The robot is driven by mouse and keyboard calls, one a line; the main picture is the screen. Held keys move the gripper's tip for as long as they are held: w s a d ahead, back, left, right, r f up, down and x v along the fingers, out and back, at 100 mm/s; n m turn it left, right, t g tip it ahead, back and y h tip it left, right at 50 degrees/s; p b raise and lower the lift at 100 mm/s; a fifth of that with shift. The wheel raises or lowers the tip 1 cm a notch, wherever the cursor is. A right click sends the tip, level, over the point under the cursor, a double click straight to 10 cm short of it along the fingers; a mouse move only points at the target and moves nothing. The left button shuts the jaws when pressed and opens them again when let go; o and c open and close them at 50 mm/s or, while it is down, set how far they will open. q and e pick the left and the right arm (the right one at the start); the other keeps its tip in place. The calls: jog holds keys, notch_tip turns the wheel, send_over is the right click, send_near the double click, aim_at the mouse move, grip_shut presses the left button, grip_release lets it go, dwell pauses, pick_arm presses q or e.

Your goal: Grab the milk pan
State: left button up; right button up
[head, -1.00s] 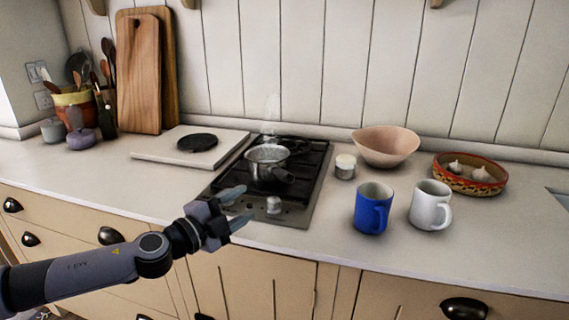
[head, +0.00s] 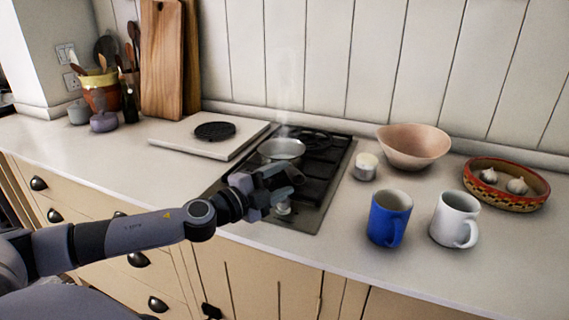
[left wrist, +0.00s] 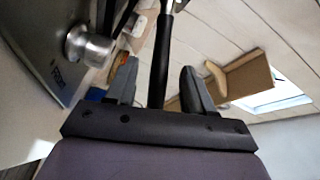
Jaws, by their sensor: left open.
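The milk pan (head: 282,151) is a small metal pan standing on the black gas hob (head: 318,180), with faint steam above it. My left gripper (head: 281,182) is open at the near side of the pan and hides its handle in the head view. In the left wrist view, a dark bar that looks like the pan handle (left wrist: 161,60) runs between the two open fingers (left wrist: 158,85), with a gap to each. The pan's bowl is hardly seen there. My right gripper is not in view.
A metal hob knob (head: 283,208) is just below the gripper and shows in the left wrist view (left wrist: 88,46). Right of the hob stand a small pot (head: 365,168), a blue mug (head: 389,220), a white mug (head: 455,220) and a pink bowl (head: 413,148).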

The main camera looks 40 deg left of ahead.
aim_at(293, 168)
pick_arm(q)
jog(key=w+p, duration=0.1)
jog(key=w, duration=0.2)
jog(key=shift+w+a, duration=0.15)
jog(key=shift+w, duration=0.15)
jog(key=shift+w+f, duration=0.15)
jog(key=shift+w, duration=0.6)
grip_shut()
